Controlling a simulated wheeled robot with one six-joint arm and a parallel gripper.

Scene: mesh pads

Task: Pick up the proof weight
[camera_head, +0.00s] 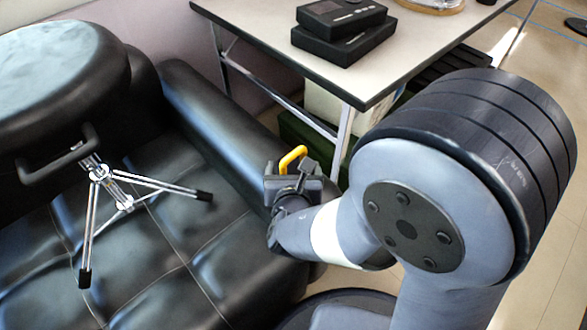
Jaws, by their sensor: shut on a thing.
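My gripper (291,172) is seen from behind, in front of the black sofa's arm. It is shut on the proof weight, of which only a yellow, curved handle (293,156) shows above the jaws. The rest of the weight is hidden behind the gripper. I cannot tell from this view whether it touches anything below.
A white-topped table (360,75) with black boxes (343,37) on it stands behind, its metal leg (343,140) close to the gripper's right. A black sofa (150,250) with a chrome-legged drum stand (115,185) on its seat is at left.

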